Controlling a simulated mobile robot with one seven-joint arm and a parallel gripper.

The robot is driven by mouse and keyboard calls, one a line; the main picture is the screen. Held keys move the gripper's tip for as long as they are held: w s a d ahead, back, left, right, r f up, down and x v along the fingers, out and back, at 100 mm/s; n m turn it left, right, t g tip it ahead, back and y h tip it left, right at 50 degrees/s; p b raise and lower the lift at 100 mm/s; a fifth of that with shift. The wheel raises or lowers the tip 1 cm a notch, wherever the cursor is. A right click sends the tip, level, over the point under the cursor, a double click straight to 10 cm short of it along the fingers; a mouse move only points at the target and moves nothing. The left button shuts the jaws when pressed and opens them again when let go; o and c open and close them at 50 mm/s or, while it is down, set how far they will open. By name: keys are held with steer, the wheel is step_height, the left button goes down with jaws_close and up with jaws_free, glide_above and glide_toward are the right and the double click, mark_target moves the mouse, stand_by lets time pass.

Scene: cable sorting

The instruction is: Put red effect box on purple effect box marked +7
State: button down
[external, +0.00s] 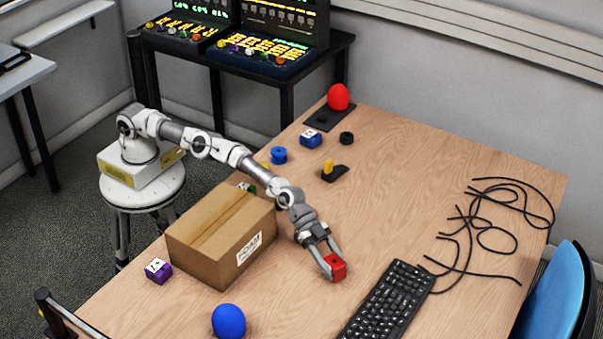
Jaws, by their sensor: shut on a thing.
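The red effect box (337,271) is a small red cube with a dark mark on top. My gripper (328,264) is shut on it, right of the cardboard box. I cannot tell whether the red box touches the table or hangs just above it. The purple effect box (158,271) sits on the table at the front left, with a white top that carries a marking like "+7", seen turned round. The cardboard box stands between my gripper and the purple box.
The cardboard box (221,236) is a tall obstacle. A blue ball (228,321) lies in front of it. A black keyboard (386,305) and loose cables (497,228) lie to the right. A blue-and-white box (310,139) and a red ball (338,96) are at the back.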

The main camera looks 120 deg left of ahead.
steer(key=shift+f, duration=0.2)
steer(key=shift+c, duration=1.6)
jaws_free()
steer(key=shift+r, duration=0.15)
steer(key=shift+r, duration=0.15)
steer(key=shift+s+a+r, duration=0.25)
steer(key=shift+s+r, duration=0.1)
steer(key=shift+s, duration=0.15)
steer(key=shift+p+v, duration=1.15)
steer(key=shift+v, duration=3.65)
steer(key=shift+o, duration=0.4)
steer(key=shift+s+a, duration=0.2)
steer(key=shift+s, duration=0.3)
